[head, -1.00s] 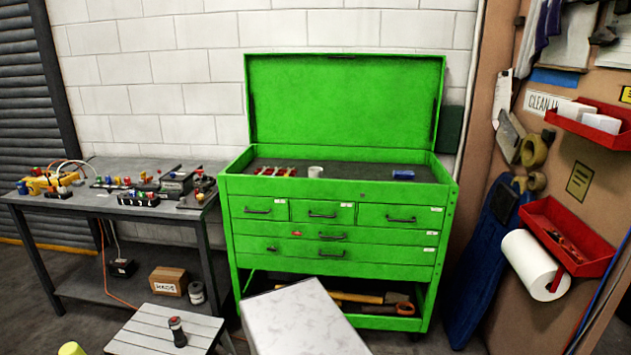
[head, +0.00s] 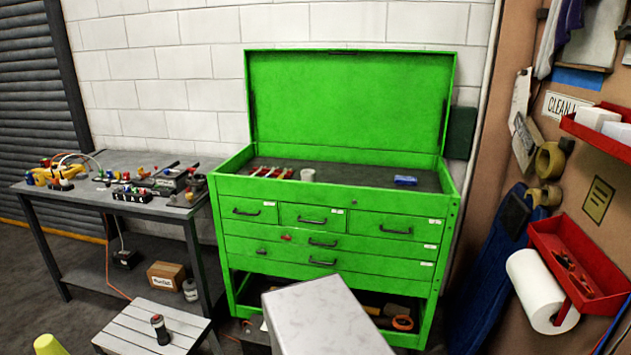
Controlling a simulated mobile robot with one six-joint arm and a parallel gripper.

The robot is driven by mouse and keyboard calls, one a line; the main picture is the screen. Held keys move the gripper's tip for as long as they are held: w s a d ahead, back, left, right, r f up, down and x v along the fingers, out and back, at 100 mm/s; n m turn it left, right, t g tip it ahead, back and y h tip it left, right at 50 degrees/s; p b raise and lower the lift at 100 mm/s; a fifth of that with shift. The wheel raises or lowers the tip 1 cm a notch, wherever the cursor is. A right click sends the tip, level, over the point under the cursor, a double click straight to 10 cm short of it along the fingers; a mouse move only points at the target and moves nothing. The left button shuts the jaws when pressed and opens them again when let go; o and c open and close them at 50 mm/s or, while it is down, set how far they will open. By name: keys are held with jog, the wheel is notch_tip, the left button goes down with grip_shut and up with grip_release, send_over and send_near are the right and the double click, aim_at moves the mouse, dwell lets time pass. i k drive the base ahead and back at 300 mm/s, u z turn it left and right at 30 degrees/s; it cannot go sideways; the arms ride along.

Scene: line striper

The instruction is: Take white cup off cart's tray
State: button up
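The white cup (head: 308,175) stands upright in the top tray (head: 350,180) of the green tool cart (head: 335,220), left of the tray's middle. Several red-handled tools lie to its left, and a small blue box lies farther to its right. The cart's lid is raised and the tray is open from above. My gripper does not show in the head view.
A grey workbench (head: 150,207) with fittings stands left of the cart. A low slatted stool (head: 150,325) holding a dark bottle is in front. A pale grey block-like surface (head: 325,318) covers part of the cart's lower shelf. A pegboard with red bins (head: 575,265) is at right.

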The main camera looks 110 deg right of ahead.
aim_at(306, 175)
jog(key=z, duration=0.05)
jog(key=k, duration=1.9)
jog(key=u, duration=1.45)
jog(key=k, duration=0.1)
jog(key=z, duration=3.05)
jog(key=i, duration=1)
